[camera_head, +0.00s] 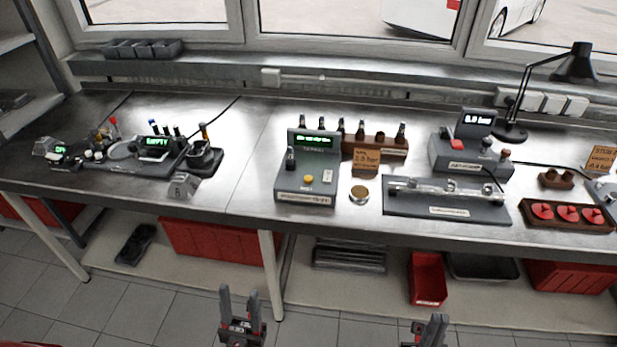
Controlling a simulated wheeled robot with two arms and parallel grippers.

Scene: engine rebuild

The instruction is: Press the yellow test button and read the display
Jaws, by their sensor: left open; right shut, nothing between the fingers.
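The grey tester box (300,197) stands near the front edge of the bench, left of centre. A round yellow button (308,179) sits on its sloped top, with a small white piece to its right. Its display (313,139) on the upright back panel shows green characters too small to read. A dark upright part (291,158) stands at the tester's left side. My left gripper (240,293) is open and empty, low in the picture in front of the bench. My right gripper (429,322) is shut and empty, lower right, also away from the bench. Neither touches the tester.
A brown block (376,145) with upright parts and an orange card (366,160) stand beside the tester. A round brass-coloured piece (359,194) lies to its right. A grey rig (445,202) lies further right. The bench top (248,150) left of the tester is clear.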

